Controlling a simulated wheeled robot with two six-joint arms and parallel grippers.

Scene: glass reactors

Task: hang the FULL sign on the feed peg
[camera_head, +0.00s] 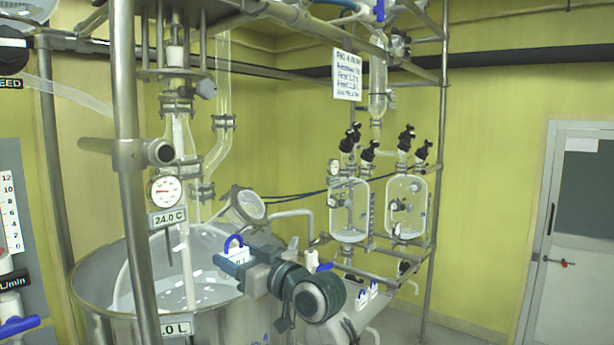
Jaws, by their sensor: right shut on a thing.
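My right gripper (232,268) reaches in from the lower right and is shut on a small white sign (237,254) with a blue hook loop on top. The sign is held upright in front of the large glass vessel, and the jaws cover much of its face, so its word cannot be read. A black label ending in "EED" (11,84) is at the far left edge, cut off by the frame. I cannot pick out the feed peg with certainty. My left gripper is not in view.
A steel post (131,220) with a clamp (160,152) stands left of the sign. A dial gauge (166,191) hangs beside it. White tags with blue loops (373,291) are behind my right arm. Two smaller glass vessels (407,207) stand at the back right.

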